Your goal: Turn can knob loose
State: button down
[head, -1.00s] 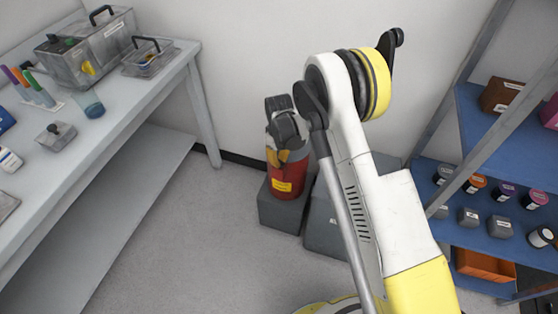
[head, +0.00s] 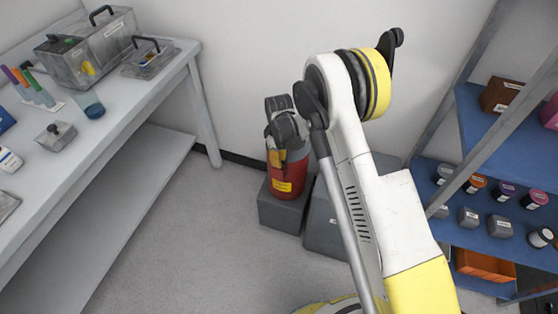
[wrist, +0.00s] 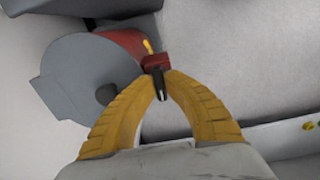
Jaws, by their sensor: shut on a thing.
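The red can (head: 287,177), with a yellow label, stands upright on a grey box against the wall. In the wrist view the can (wrist: 127,42) shows its grey round top, which has a dark round spot. My gripper (head: 280,156) is down at the top of the can. In the wrist view the yellow fingertips of my gripper (wrist: 157,75) come together on a small red knob (wrist: 155,62) at the can's edge, with a dark pin below it. The fingertips partly hide the knob. In the head view my wrist hides the can's top.
A grey box (head: 281,210) bears the can, with another grey box (head: 325,232) to its right. A workbench (head: 150,92) with instruments stands at left. A blue shelf rack (head: 462,235) with jars stands at right. The floor between is clear.

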jog(key=c, duration=1.5)
grip_release()
jog(key=shift+o, duration=0.2)
notch_tip(320, 180, up, 12)
